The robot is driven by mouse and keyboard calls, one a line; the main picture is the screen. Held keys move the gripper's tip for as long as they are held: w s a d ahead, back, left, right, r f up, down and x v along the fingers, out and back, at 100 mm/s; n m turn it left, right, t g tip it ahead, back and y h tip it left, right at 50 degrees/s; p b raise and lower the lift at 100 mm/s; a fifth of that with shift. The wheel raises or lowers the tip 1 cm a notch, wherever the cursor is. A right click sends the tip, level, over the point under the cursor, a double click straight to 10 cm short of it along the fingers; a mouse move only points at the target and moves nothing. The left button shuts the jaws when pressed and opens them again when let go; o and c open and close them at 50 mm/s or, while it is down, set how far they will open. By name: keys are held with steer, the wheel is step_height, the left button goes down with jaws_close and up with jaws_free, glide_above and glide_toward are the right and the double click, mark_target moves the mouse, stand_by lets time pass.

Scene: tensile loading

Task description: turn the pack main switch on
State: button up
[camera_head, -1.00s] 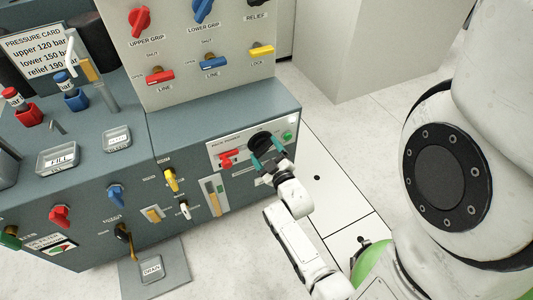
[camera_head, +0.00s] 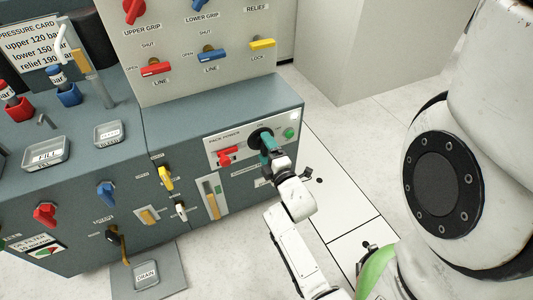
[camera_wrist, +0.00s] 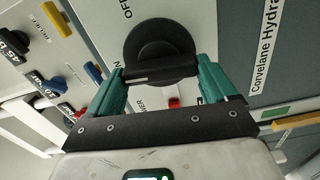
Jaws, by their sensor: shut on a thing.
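The pack power plate (camera_head: 240,150) on the machine's front carries a round black rotary switch (camera_head: 256,133). My gripper (camera_head: 268,143) is at this switch, with its teal fingers shut on the black bar across its face. In the wrist view the black switch (camera_wrist: 160,45) is a disc with a raised bar, and my gripper (camera_wrist: 160,78) has a fingertip at each end of the bar. The label "OFF" shows beside the disc, upper left. The fingers hide part of the switch in the head view.
A red handle (camera_head: 227,155) sits left of the switch and a green button (camera_head: 289,133) sits right of it on the same plate. Yellow, blue and red valve handles cover the panels to the left. Open floor lies to the right of the machine.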

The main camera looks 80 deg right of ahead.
steer(key=shift+n+b, duration=0.35)
steer(key=shift+n, duration=0.35)
steer(key=o, duration=0.8)
steer(key=shift+o, duration=0.2)
steer(key=p+v, duration=0.2)
steer(key=v, duration=0.9)
